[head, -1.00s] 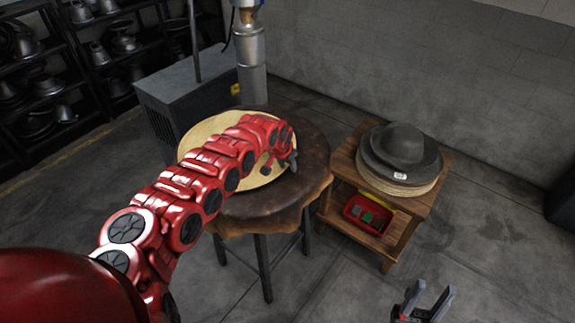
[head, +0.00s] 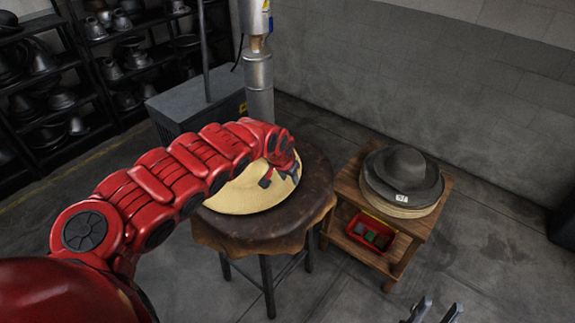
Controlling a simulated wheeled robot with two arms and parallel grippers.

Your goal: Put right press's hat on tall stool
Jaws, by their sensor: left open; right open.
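A cream, wide-brimmed hat (head: 243,203) lies on the round, dark leather top of the tall stool (head: 318,183). My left arm crosses over the hat and hides much of it. My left gripper (head: 281,179) is open at the hat's right side, over or against it; I cannot tell whether it touches. My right gripper (head: 433,310) is open and empty at the bottom edge, right of the stool, with only its fingertips in view.
A low wooden table (head: 347,185) right of the stool bears stacked hats (head: 404,172), dark on top. Its lower shelf holds a red bin (head: 371,233). A grey machine box (head: 180,108) and metal column (head: 259,85) stand behind. Open floor lies at lower right.

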